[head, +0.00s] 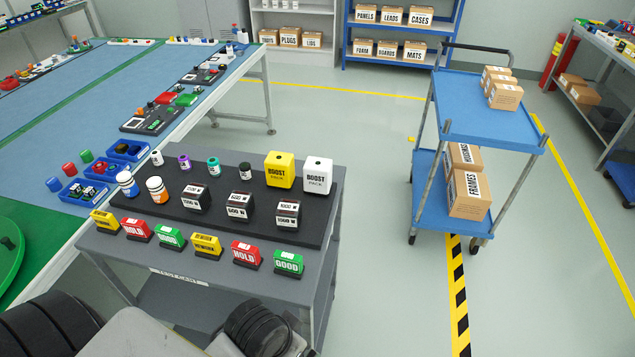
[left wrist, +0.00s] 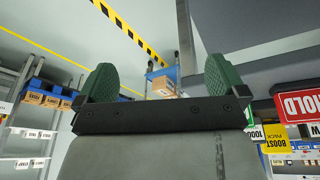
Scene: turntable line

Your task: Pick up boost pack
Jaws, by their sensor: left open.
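Two boost packs stand side by side at the back right of the dark board on the grey table. One is a yellow cube (head: 280,170) and the other is a white cube (head: 317,176). Each has a small dark spot on top. In the left wrist view the yellow boost pack (left wrist: 276,138) shows at the right edge. My left gripper (left wrist: 158,82) has its green-padded fingers wide apart with nothing between them, and it is clear of both packs. My right gripper is in neither view.
The grey table (head: 107,252) also holds small bottles, weights and a front row of yellow, red and green stamps (head: 288,262). A blue cart (head: 475,105) with cartons stands to the right. A green turntable (head: 10,250) is at left. Floor between table and cart is clear.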

